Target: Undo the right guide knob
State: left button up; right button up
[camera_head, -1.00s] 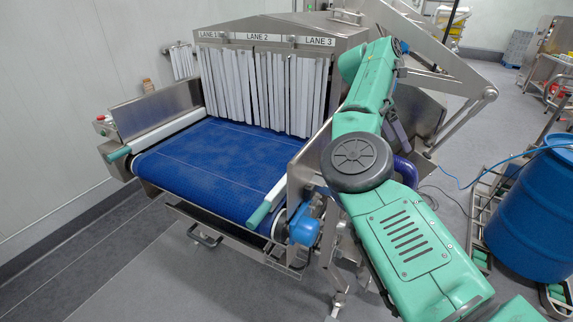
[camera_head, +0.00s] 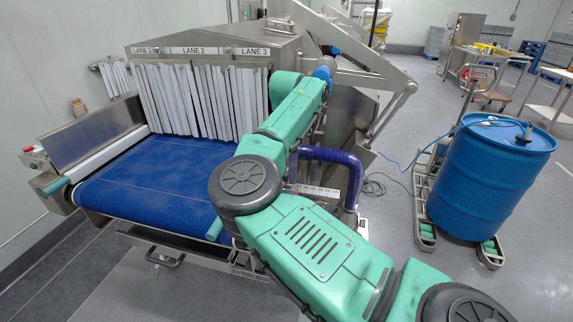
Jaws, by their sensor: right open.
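My right arm (camera_head: 315,250) comes in from the bottom right and reaches up across the right side of the conveyor. Its wrist (camera_head: 285,86) is in front of the machine's right end, near the LANE 3 label. The fingers of my right gripper cannot be made out behind the arm. The right guide knob cannot be made out either; my arm covers most of that side. The teal end of the right guide rail (camera_head: 214,229) shows just left of my elbow. My left gripper is out of view.
The blue belt (camera_head: 145,185) leads to white strip curtains (camera_head: 190,98). The left guide rail has a teal end (camera_head: 56,186).

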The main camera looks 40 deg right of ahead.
jog(key=shift+w+d+f, duration=0.1)
jog(key=shift+f, duration=0.1)
jog(key=shift+r, duration=0.1)
grip_shut()
